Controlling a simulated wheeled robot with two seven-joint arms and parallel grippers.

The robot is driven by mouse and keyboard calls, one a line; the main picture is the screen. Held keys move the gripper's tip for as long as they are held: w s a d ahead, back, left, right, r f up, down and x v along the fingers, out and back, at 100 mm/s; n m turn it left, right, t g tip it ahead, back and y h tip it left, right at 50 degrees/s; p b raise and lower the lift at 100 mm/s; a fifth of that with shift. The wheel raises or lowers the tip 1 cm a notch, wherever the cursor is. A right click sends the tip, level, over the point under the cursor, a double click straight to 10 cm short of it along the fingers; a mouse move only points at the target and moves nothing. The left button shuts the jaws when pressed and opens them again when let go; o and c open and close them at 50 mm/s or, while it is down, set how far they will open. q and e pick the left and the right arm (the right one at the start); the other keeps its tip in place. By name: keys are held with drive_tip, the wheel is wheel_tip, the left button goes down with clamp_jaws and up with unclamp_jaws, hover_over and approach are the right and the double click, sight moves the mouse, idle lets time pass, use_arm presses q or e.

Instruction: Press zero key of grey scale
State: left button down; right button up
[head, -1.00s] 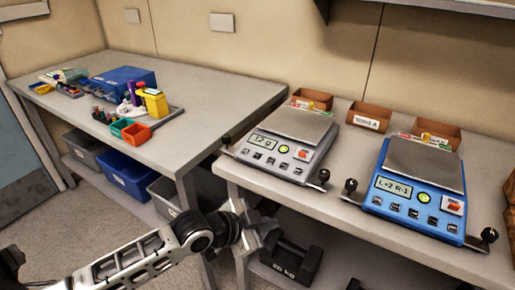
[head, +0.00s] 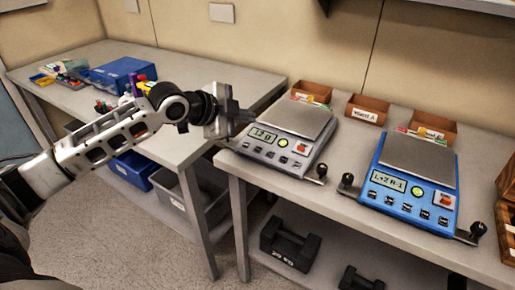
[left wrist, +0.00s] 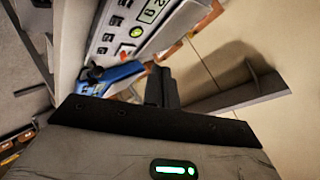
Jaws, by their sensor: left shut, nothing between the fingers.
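The grey scale (head: 285,133) stands on the right-hand bench, with a flat metal pan, a display, a green round button, a red-orange key and a row of small dark keys along its front. My left gripper (head: 246,118) is shut and empty, at the left side of the grey scale near its display corner. I cannot tell whether it touches the scale. In the left wrist view the grey scale's keypad (left wrist: 118,40) shows tilted past the gripper (left wrist: 162,88). Which key is zero is too small to read. My right gripper is not in view.
A blue scale (head: 412,180) stands to the right on the same bench. Small brown bins (head: 367,109) line the back. Dark weights (head: 290,245) sit on the lower shelf. The left bench (head: 190,85) holds a blue box (head: 122,73) and small items.

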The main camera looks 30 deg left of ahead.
sight(258, 149)
use_arm(q)
drive_tip(key=shift+f, duration=0.1)
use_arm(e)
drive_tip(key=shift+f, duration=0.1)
